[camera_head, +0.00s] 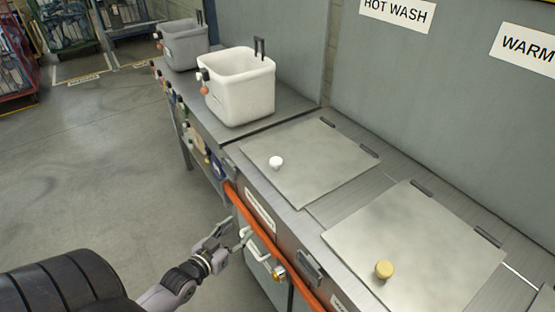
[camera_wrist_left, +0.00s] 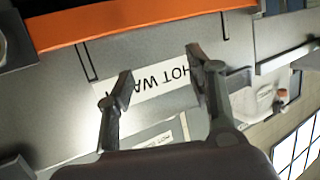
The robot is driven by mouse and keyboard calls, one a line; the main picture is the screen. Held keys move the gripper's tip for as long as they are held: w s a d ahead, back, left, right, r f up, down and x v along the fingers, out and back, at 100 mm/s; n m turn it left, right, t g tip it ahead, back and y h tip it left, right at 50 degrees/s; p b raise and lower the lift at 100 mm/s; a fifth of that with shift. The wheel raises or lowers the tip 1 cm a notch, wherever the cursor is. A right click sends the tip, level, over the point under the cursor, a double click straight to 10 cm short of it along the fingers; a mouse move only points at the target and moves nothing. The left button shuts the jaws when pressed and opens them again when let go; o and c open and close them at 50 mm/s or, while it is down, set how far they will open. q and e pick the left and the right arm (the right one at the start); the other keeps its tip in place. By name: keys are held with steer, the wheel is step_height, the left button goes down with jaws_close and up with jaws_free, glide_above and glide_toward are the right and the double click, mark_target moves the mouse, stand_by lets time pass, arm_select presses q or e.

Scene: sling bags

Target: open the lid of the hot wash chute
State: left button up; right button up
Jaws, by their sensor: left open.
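The hot wash chute lid (camera_head: 312,162) is a flat square metal plate lying shut in the counter below the HOT WASH sign (camera_head: 397,12). Its white round knob (camera_head: 276,162) stands near the front left corner, and its hinges are along the back edge. My left gripper (camera_head: 234,233) is open and empty, in front of the counter, near the orange rail and apart from the knob. In the left wrist view, the open fingers (camera_wrist_left: 158,72) appear in front of the upside-down HOT WASH sign (camera_wrist_left: 150,85). My right gripper is not in view.
A second lid (camera_head: 418,245) with a yellow knob (camera_head: 384,269) lies shut to the right, nearer the WARM sign (camera_head: 530,48). An orange rail (camera_head: 262,235) runs along the counter front. A white bin (camera_head: 240,90) and a grey bin (camera_head: 184,45) stand at the far left end.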

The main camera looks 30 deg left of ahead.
mark_target(272, 165)
arm_select(q)
step_height(272, 165, up, 14)
steer(key=w+d+t+h, duration=0.1)
steer(key=t, duration=0.2)
steer(key=shift+m, duration=0.3)
steer(key=w, duration=0.9)
steer(key=w+p, duration=0.1)
steer(key=w, duration=0.7)
steer(key=shift+w+d+f, duration=0.15)
steer(key=shift+w+f, duration=0.05)
steer(key=shift+w, duration=0.15)
steer(key=shift+c, duration=0.2)
jaws_close()
